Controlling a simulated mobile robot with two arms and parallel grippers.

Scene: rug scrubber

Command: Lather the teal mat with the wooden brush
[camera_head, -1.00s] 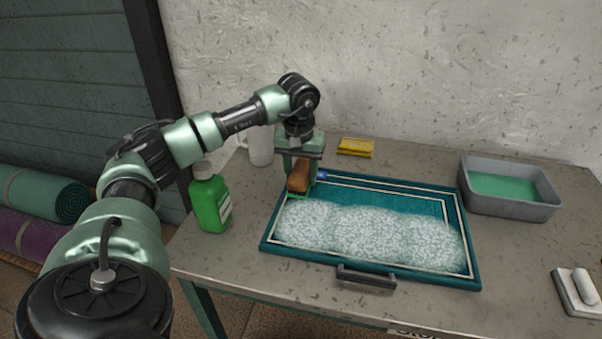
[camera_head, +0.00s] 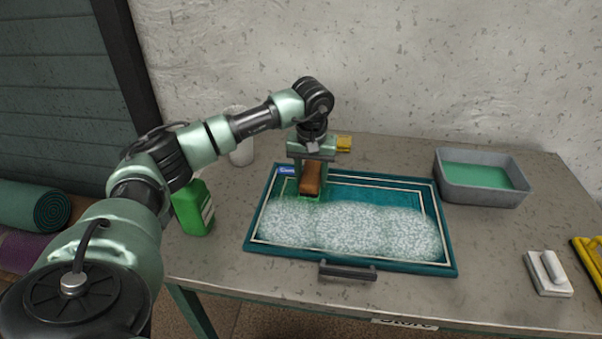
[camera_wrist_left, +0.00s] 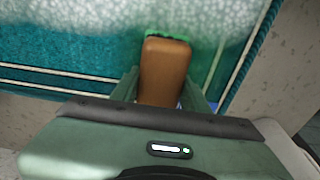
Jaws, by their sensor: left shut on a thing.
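The teal mat (camera_head: 447,262) lies flat on the table, with white lather over its front part and a bare teal strip along the back. My left gripper (camera_head: 311,180) is shut on the wooden brush (camera_head: 312,177) over the mat's back left part. The brush's brown back also shows between the fingers in the left wrist view (camera_wrist_left: 165,72), with its green bristle edge at the lather's border. The bristles appear to be on the mat. My right gripper is not in view.
A green bottle (camera_head: 193,208) stands left of the mat, with a white mug (camera_head: 241,152) behind it. A grey tub (camera_head: 483,195) of green liquid stands at the back right. A white block with a handle (camera_head: 548,274) lies at the right. A yellow item (camera_head: 343,143) is partly hidden behind the gripper.

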